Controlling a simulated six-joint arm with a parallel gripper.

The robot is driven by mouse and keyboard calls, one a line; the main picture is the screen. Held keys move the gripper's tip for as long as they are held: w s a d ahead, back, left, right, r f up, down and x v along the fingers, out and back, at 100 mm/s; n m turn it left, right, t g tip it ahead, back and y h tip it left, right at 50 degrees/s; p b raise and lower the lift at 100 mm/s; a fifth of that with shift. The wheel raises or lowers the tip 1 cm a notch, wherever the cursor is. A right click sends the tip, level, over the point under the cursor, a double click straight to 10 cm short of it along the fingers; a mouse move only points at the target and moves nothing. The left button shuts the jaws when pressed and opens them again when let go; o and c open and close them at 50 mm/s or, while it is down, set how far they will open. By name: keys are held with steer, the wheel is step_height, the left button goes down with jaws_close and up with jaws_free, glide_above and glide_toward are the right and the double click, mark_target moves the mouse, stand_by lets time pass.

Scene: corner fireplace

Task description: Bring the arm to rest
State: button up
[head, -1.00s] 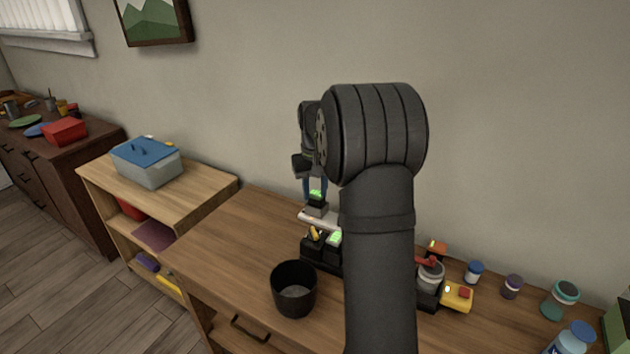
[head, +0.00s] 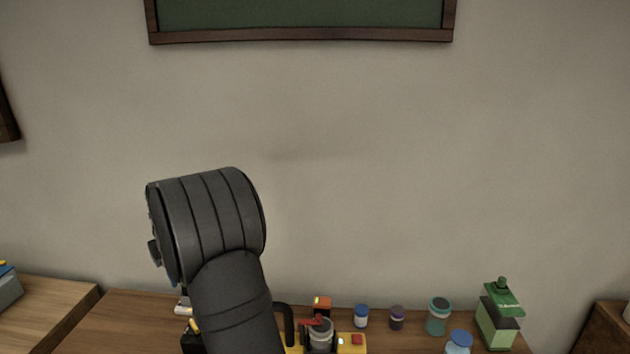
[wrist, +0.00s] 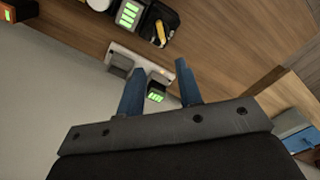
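My gripper (wrist: 158,76) shows in the wrist view with its two blue fingers spread apart. A small dark block with a green lit display (wrist: 156,96) shows in the gap between the fingers, by a pale bar (wrist: 143,66) on the wooden desk. I see no finger pressing on the block. In the head view my dark arm rises at the lower left and hides my gripper.
A black holder (wrist: 150,22) with a green-lit block lies close to the fingers. In the head view, small jars (head: 438,316), a red-handled device (head: 320,333) and a green-and-black container (head: 498,318) stand right of my arm. The wall behind is bare below a framed board (head: 300,35).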

step_height(320, 180, down, 17)
steer(key=shift+r, duration=0.2)
stand_by(0.5)
